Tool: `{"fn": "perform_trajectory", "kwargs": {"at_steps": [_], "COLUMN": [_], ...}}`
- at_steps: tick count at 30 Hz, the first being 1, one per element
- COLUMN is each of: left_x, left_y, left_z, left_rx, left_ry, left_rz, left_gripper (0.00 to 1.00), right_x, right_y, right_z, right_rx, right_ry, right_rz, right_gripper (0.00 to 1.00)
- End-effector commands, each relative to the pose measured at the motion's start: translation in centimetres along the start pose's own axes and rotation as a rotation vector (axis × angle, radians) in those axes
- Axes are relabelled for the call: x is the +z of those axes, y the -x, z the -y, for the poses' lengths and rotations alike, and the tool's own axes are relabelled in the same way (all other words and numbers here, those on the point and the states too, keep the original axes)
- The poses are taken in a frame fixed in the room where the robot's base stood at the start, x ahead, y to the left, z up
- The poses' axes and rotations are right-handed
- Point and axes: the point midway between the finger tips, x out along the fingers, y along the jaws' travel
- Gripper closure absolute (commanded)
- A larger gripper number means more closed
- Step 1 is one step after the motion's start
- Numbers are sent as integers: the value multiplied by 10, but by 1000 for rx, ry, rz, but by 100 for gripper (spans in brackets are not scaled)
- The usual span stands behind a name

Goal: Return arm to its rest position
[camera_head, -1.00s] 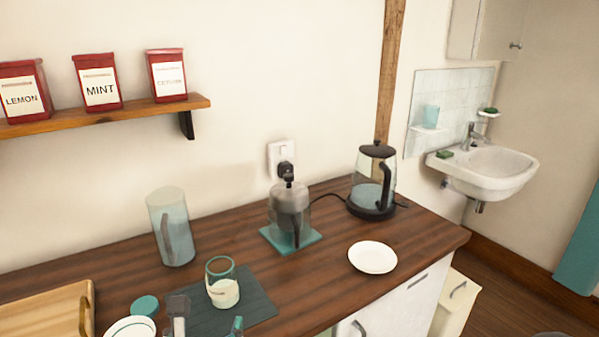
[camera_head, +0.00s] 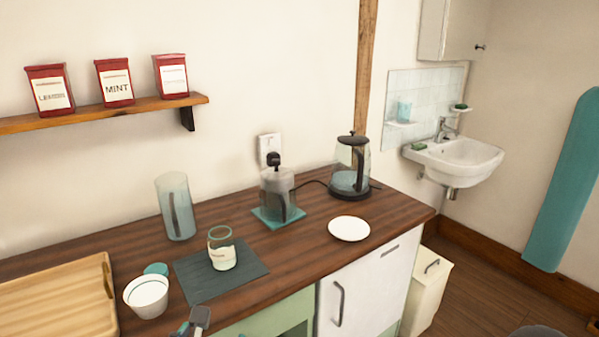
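Part of my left gripper (camera_head: 192,323) shows at the bottom edge, in front of the worktop's front edge. A grey fingertip piece and a teal piece are visible; the rest is cut off by the frame. I see nothing held in the visible part, and its opening is not clear. My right gripper is not in view. A glass with pale contents (camera_head: 222,256) stands on a dark mat (camera_head: 205,289), apart from the gripper. A white bowl (camera_head: 147,297) is on the worktop to the gripper's left, with a teal lid (camera_head: 156,269) behind it.
The wooden worktop (camera_head: 290,248) holds a tray (camera_head: 60,300), a tall glass jug (camera_head: 176,208), a coffee grinder or press (camera_head: 276,192), a kettle (camera_head: 350,172) and a white plate (camera_head: 349,228). A shelf with red tins (camera_head: 115,82) hangs above. A sink (camera_head: 455,160) is at right.

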Motion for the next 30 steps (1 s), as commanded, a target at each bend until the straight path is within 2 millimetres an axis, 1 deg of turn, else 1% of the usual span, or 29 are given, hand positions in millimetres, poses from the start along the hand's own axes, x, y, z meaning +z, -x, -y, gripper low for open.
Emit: {"fn": "perform_trajectory", "kwargs": {"at_steps": [1,4,8,11,14,15,17,18,20,21,23,24,27,30], "left_x": [-5,-17,-37,-58,-87,-103,-130,-148,-177,-195,-221,-238,-270,-291], "left_y": [-3,-11,-22,-32,-40,-43,-44,-44,-40,-35,-25,-18,2,17], "left_z": [-3,-1,6,13,23,28,36,41,50,55,64,70,82,90], "left_rx": [-2,-25,-80,-149,-258,-322,-436,-521,-657,-752,-891,-979,-1162,-1280], "left_ry": [-61,-202,-421,-626,-884,-1009,-1205,-1334,-1519,-1632,-1786,-1874,-2044,-2148], "left_rz": [-21,-57,-108,-151,-192,-205,-213,-207,-177,-145,-73,-15,150,302], "left_gripper": [10,10,10,10,10,10,10,10,10,10,10,10,10,10], "right_x": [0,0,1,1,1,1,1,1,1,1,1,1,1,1], "right_y": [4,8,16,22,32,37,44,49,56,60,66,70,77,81], "right_z": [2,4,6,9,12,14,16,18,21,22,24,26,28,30], "right_rx": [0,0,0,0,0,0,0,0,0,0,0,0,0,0], "right_ry": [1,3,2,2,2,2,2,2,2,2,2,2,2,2], "right_rz": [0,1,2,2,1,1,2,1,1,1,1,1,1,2], "right_gripper": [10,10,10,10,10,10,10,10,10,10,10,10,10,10]}}
